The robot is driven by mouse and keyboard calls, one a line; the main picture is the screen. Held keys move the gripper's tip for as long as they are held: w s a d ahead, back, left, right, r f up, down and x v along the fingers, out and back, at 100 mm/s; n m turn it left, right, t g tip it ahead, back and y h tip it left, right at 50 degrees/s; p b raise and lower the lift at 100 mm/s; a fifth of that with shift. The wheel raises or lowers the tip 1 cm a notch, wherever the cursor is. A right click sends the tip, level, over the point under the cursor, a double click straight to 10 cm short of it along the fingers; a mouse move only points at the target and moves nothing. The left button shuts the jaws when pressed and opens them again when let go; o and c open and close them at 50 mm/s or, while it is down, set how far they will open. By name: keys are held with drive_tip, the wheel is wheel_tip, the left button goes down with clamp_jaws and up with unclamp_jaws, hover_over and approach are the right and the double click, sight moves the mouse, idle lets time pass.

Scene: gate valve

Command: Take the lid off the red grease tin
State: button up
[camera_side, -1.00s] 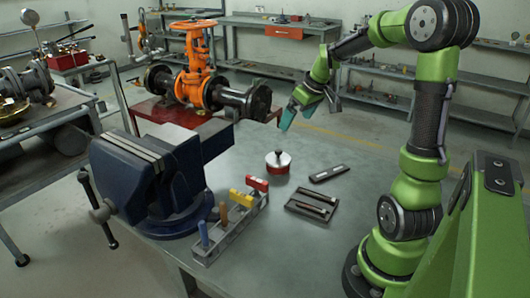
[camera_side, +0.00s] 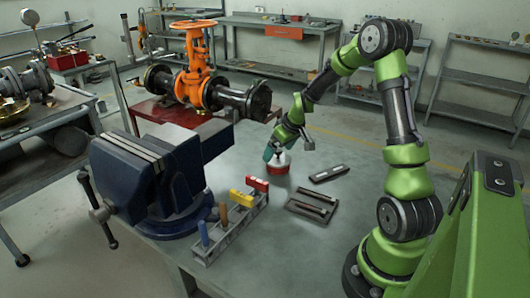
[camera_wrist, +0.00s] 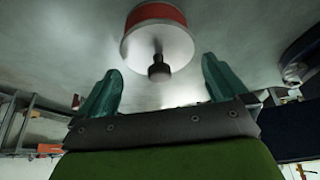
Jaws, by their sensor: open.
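The red grease tin (camera_side: 278,168) stands upright on the grey bench, its lower red band showing in the side view. Its pale metal lid (camera_wrist: 160,44) with a dark knob (camera_wrist: 159,68) is on the tin in the wrist view. My gripper (camera_side: 271,153) is at the tin's upper left in the side view and partly hides the lid. In the wrist view its two teal fingers (camera_wrist: 158,85) are spread apart, with the knob just beyond and between their tips. Nothing is held. Whether a finger touches the lid cannot be told.
A blue vise (camera_side: 150,175) stands to the left. A rack of coloured-handled tools (camera_side: 232,225) is in front of it. A small tray (camera_side: 312,208) and a flat dark block (camera_side: 328,173) lie right of the tin. The orange valve (camera_side: 205,75) is behind.

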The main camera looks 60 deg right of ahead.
drive_tip(key=shift+w+f, duration=0.2)
drive_tip(key=shift+f, duration=0.3)
drive_tip(key=c, duration=0.7)
drive_tip(key=shift+r, duration=0.15)
drive_tip(key=shift+c, duration=0.2)
